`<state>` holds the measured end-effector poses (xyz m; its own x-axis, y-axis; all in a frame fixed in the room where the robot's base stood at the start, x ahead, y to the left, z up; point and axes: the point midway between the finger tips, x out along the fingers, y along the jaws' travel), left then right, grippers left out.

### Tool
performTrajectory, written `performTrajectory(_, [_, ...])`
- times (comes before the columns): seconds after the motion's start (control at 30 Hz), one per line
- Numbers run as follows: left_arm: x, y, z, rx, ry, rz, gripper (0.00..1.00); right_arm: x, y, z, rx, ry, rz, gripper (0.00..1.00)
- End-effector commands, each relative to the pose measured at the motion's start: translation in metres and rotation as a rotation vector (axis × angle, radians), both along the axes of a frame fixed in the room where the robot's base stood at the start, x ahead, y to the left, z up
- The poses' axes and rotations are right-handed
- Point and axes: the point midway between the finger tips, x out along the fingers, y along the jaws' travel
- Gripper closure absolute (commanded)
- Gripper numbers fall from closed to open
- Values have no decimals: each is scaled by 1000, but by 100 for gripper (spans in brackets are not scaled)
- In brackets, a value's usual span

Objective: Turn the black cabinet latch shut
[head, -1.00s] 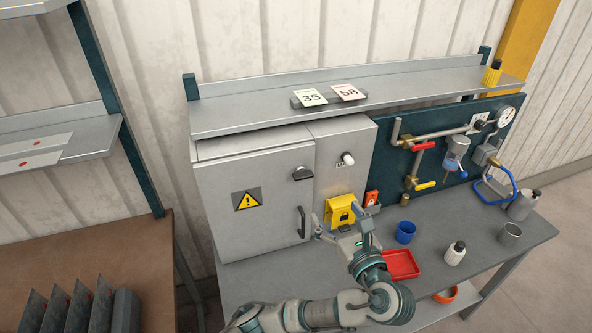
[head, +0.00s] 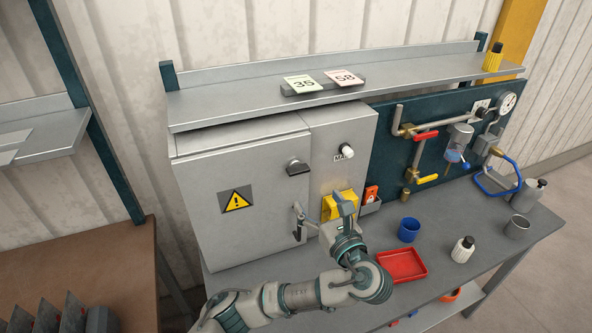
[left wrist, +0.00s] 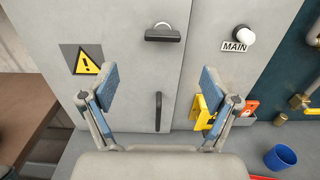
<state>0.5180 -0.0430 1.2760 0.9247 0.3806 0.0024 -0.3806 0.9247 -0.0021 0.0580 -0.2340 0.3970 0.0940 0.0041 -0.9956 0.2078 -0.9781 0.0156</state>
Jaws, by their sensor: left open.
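The black cabinet latch (head: 298,168) is on the right side of the grey cabinet door (head: 225,172), with its bar roughly level. It also shows at the top of the left wrist view (left wrist: 163,34). A black upright door handle (left wrist: 158,112) sits below it. The door looks flush with its frame. My left gripper (head: 320,206) is open and empty, below and to the right of the latch, in front of the handle and yellow box. In the left wrist view its spread fingers (left wrist: 158,88) stand either side of the handle, apart from the latch. My right gripper is not in view.
A white MAIN knob (head: 347,151) is right of the latch. A yellow lock box (head: 328,209) is partly hidden behind my left gripper. A shelf (head: 230,108) overhangs the cabinet. A blue cup (head: 409,229) and red tray (head: 402,265) are on the bench.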

Motion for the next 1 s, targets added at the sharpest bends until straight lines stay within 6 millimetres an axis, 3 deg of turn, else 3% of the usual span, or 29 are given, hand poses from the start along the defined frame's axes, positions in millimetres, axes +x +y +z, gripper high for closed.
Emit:
performTrajectory(0.2, [42,20,1,3,-5,11,12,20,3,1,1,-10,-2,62])
performTrajectory(0.5, [98,44,1,-3,2,6,12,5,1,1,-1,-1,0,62])
performTrajectory(0.7, [116,51,0,-3,2,3,12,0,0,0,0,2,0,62])
performTrajectory(1.0, [118,49,0,-2,1,1,12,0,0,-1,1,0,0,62])
